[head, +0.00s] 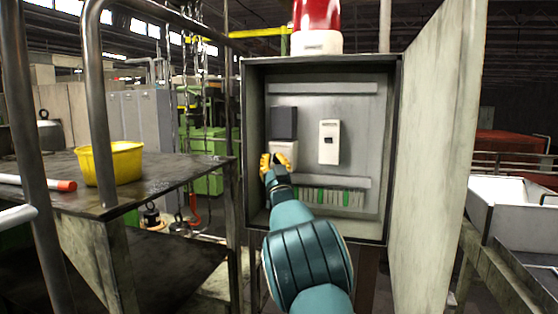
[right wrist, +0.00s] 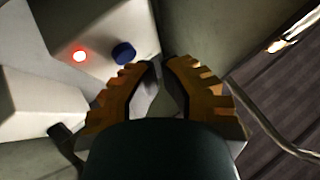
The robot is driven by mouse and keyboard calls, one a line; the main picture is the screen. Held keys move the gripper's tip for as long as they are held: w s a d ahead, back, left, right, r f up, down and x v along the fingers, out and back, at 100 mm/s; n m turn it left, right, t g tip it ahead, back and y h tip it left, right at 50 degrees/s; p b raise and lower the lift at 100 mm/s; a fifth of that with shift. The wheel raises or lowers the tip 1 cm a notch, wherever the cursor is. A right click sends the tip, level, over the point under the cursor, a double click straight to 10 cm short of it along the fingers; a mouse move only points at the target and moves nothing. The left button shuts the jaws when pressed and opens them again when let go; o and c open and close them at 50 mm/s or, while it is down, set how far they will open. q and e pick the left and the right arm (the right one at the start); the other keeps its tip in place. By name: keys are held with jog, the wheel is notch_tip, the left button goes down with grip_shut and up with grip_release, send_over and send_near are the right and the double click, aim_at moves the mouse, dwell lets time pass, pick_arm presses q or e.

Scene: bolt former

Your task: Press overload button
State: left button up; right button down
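An open grey electrical cabinet (head: 387,150) stands in the middle of the head view. Inside are a dark box (head: 284,122), a white box (head: 284,149) below it and a white module (head: 329,142) to the right. My right gripper (head: 274,160) is in front of the white box and hides part of it. In the right wrist view, a white box (right wrist: 100,25) has a lit red lamp (right wrist: 79,56) and a blue button (right wrist: 123,53). The gripper's fingertips (right wrist: 161,64) are close together, right of the blue button, with nothing held. Contact cannot be told. No button is labelled legibly.
The cabinet door (head: 437,150) stands open on the right. A red beacon (head: 317,20) sits on top. At left, a dark table (head: 150,183) holds a yellow bowl (head: 111,162), behind metal rails (head: 97,110).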

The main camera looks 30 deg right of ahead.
dwell(0.3)
jog(key=shift+w+d, duration=0.25)
jog(key=shift+d, duration=0.1)
jog(key=shift+s+a+b, duration=0.25)
jog(key=shift+a+b, duration=0.1)
jog(key=shift+b, duration=0.6)
jog(key=s+a+b, duration=0.4)
jog(key=b, duration=0.2)
jog(key=shift+a, duration=0.3)
